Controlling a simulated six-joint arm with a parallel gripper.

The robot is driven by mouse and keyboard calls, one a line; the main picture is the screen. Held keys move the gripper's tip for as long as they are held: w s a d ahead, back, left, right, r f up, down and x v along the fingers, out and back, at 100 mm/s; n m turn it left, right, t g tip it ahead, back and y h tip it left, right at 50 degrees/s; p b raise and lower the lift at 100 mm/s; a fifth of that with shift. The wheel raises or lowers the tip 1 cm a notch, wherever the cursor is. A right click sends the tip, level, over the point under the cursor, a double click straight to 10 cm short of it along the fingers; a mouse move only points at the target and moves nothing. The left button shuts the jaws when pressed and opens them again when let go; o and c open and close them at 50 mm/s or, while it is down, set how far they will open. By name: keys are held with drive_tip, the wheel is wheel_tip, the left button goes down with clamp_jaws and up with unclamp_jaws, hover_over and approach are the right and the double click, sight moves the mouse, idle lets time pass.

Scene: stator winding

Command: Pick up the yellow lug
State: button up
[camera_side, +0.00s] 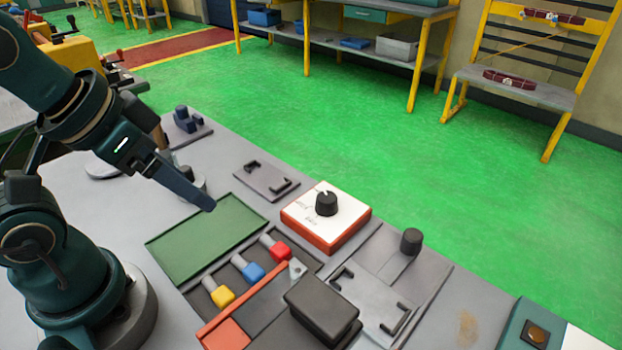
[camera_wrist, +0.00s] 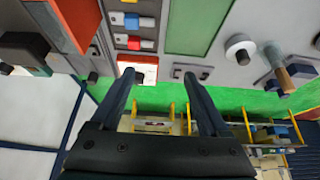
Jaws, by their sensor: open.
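The yellow lug (camera_side: 221,295), a small yellow block with a pale barrel, lies in the nearest slot of a dark tray (camera_side: 192,298) in the side view. The blue lug (camera_side: 252,271) and red lug (camera_side: 278,250) lie in the slots beyond it. My gripper (camera_side: 207,204) hangs above the green mat, up and left of the lugs and apart from them. In the wrist view my gripper (camera_wrist: 161,80) has its two fingers spread with nothing between them. The blue lug (camera_wrist: 132,20) and red lug (camera_wrist: 133,43) show there; the yellow lug is not clearly visible.
A green mat (camera_side: 205,238) lies beside the lug tray. An orange-sided box with a black knob (camera_side: 328,232), a dark block (camera_side: 322,305) and a grey fixture plate (camera_side: 362,299) stand to the right. An orange bar (camera_side: 248,304) runs close beside the yellow lug.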

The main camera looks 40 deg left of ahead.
drive_tip(key=o, duration=0.3)
drive_tip(key=shift+o, duration=0.2)
drive_tip(key=g, duration=0.7)
hover_over(216, 289)
drive_tip(key=w, duration=0.2)
drive_tip(key=f, duration=0.8)
drive_tip(key=shift+a+f, duration=0.1)
drive_tip(key=shift+a, duration=0.2)
drive_tip(key=shift+s+d+f, duration=0.15)
drive_tip(key=shift+s+f, duration=0.35)
drive_tip(key=shift+f, duration=0.3)
drive_tip(key=shift+s+f, duration=0.15)
drive_tip(key=shift+f, duration=0.95)
drive_tip(key=shift+s+f, duration=0.15)
drive_tip(key=shift+f, duration=0.95)
